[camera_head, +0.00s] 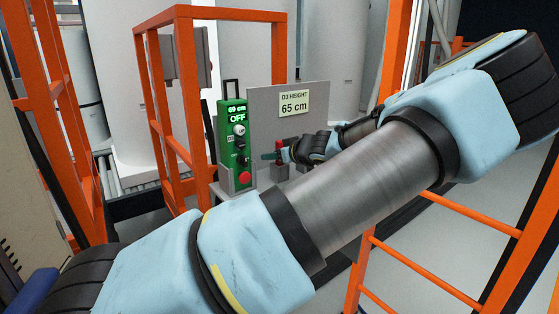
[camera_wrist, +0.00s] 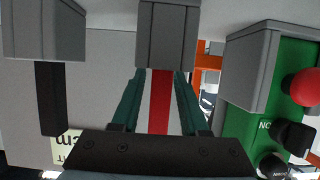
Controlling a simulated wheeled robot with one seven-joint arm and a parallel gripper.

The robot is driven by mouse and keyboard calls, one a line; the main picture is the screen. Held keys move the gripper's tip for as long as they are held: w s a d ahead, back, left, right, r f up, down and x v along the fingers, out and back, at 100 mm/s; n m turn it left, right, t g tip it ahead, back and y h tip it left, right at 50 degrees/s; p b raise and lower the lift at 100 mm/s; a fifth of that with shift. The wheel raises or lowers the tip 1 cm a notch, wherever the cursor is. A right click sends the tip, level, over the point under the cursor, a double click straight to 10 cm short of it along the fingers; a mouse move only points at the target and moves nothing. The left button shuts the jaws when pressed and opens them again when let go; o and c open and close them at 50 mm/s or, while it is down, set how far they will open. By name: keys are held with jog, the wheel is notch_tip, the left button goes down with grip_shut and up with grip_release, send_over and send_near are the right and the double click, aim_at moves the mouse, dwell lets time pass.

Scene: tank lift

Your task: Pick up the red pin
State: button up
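The red pin (camera_wrist: 161,103) shows in the wrist view between the two teal fingers of my gripper (camera_wrist: 160,98). One finger is on each side of it, and pale gaps show between pin and fingers. The gripper looks open around the pin; contact at the fingertips cannot be made out. The pin's end meets a grey block (camera_wrist: 168,32). In the head view, the red pin (camera_head: 278,147) stands upright, right of the green control box, with my gripper (camera_head: 268,156) reaching across it from the right.
The green control box (camera_head: 237,128) reads OFF and has a red button (camera_head: 245,178). A grey panel (camera_head: 312,97) carries a 65 cm sign (camera_head: 294,103). A black pin (camera_wrist: 51,98) meets another grey block (camera_wrist: 42,30). Orange rails (camera_head: 185,95) stand around.

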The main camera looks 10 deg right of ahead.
grip_shut()
jog(key=shift+r, duration=0.15)
dwell(0.4)
